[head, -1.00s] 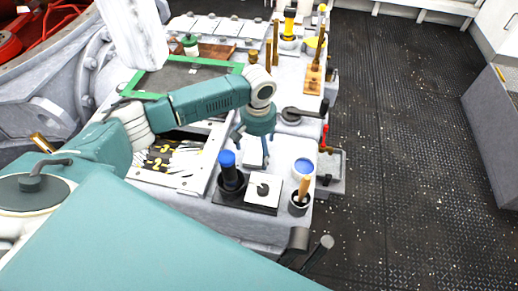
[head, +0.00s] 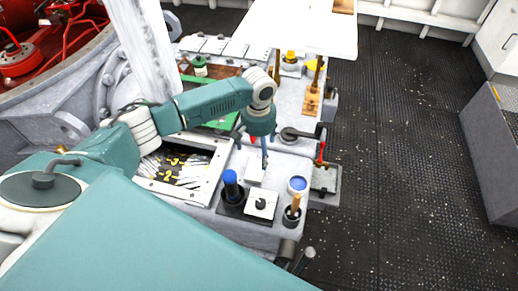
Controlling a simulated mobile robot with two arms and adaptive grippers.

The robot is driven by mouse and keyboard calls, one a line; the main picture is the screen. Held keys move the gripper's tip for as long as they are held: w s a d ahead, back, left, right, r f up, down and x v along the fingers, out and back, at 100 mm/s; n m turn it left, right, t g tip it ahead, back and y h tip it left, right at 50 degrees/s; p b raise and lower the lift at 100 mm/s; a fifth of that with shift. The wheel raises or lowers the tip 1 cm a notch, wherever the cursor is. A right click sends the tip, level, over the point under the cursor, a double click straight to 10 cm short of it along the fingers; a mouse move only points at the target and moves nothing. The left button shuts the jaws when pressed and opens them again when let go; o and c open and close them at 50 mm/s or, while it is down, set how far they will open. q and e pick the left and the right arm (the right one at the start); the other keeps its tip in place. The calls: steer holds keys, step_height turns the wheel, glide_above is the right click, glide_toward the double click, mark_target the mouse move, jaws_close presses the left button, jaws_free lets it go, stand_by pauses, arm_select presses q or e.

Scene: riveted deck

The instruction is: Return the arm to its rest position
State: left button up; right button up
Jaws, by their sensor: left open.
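My left arm comes in from the left in teal and white. Its gripper (head: 252,153) points down over the near part of the grey workbench (head: 200,217), with its dark fingers spread apart. A small white block (head: 255,171) stands just below and between the fingertips in the picture; I cannot tell whether they touch it. I see nothing held. My right gripper is not in view.
Near the gripper are a blue-topped cylinder (head: 230,180), a white plate with a black knob (head: 261,204), a blue-filled cup (head: 297,185) and a wooden-handled tool (head: 295,203). A white panel (head: 300,28) covers the bench's far end. Dark floor (head: 400,150) at right is clear.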

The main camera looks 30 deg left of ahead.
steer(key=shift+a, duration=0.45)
